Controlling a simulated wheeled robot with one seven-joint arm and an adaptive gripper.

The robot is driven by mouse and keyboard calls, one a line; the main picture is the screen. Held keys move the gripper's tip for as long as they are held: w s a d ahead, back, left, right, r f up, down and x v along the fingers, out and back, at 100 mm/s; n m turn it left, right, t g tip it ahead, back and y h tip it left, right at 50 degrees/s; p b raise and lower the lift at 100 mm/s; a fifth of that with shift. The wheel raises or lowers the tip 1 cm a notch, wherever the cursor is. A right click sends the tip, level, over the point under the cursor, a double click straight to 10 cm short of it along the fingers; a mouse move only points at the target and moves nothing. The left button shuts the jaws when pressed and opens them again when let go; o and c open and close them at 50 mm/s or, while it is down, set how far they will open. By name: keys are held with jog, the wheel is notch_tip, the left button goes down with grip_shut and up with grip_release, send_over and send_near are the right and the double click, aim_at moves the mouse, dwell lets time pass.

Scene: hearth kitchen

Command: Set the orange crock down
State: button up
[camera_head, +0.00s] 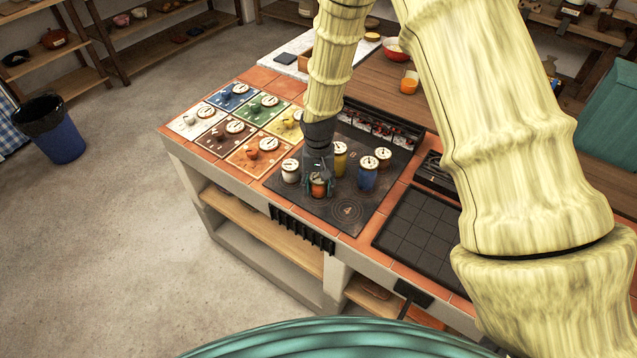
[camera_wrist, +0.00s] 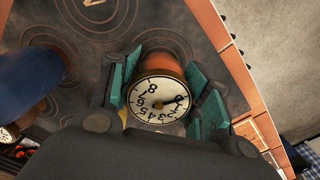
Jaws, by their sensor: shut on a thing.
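The orange crock (camera_head: 319,190) is at the front part of the black cooktop (camera_head: 347,211), left of the ring marked 4. My gripper (camera_head: 317,181) comes down from above and is shut around it. In the wrist view the crock's orange side (camera_wrist: 166,66) and its white numbered dial top (camera_wrist: 158,101) show between the green finger pads of my gripper (camera_wrist: 168,92). The crock looks upright. Whether its base touches the cooktop or hangs just above it, I cannot tell.
On the cooktop a white crock (camera_head: 290,174) stands close left, a yellow crock (camera_head: 340,162) behind, and a blue crock (camera_head: 367,178) to the right. Coloured tiles (camera_head: 240,123) with dials lie left. A black grid plate (camera_head: 420,229) lies right. The cooktop's front right is clear.

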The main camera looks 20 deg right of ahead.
aim_at(319, 178)
jog(key=shift+f, duration=0.3)
jog(key=o, duration=1.2)
jog(key=shift+f, duration=0.1)
jog(key=shift+r+b, duration=1.6)
jog(key=shift+r, duration=4.55)
